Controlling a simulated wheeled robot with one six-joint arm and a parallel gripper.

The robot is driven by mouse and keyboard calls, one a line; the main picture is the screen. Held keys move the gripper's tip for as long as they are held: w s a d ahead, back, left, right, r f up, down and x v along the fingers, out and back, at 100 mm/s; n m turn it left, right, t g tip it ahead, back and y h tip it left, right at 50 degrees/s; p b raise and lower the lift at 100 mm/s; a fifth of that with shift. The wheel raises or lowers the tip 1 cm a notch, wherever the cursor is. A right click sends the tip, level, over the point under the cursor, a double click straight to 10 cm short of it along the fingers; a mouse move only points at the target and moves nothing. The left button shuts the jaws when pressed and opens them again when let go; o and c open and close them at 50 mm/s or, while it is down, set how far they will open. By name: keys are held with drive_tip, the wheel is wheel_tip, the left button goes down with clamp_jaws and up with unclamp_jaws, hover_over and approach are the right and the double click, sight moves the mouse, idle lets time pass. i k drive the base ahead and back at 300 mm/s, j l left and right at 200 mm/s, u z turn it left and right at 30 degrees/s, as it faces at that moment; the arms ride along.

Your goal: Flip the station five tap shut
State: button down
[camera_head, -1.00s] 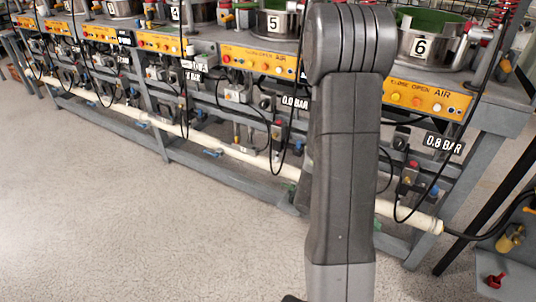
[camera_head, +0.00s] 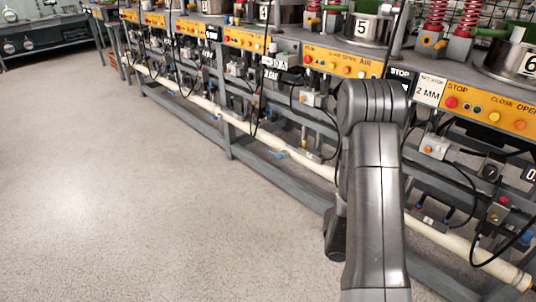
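Station five's pot (camera_head: 365,30), marked 5, stands on the bench at the upper middle. Its yellow control panel (camera_head: 342,62) is below it. A white pipe (camera_head: 215,112) runs low along the bench front. A small blue tap handle (camera_head: 277,154) shows at the pipe, left of my arm. I cannot tell for sure whether it belongs to station five or whether it is open or shut. My arm stands upright right of centre and hides part of the pipe and frame. My gripper is out of view.
Station six's pot (camera_head: 515,62) and yellow panel (camera_head: 490,110) are at the right. Black hoses hang below the panels. A grey lower rail (camera_head: 285,175) runs along the bench near the floor. The pale floor (camera_head: 130,200) is clear at the left.

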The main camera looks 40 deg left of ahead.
sight(280, 156)
drive_tip(key=i+j+u, duration=0.1)
drive_tip(key=u, duration=0.3)
drive_tip(key=i+j+u, duration=0.1)
drive_tip(key=u, duration=0.3)
drive_tip(key=i+j+u, duration=0.1)
drive_tip(key=u, duration=0.35)
drive_tip(key=i+u, duration=0.5)
drive_tip(key=i, duration=0.8)
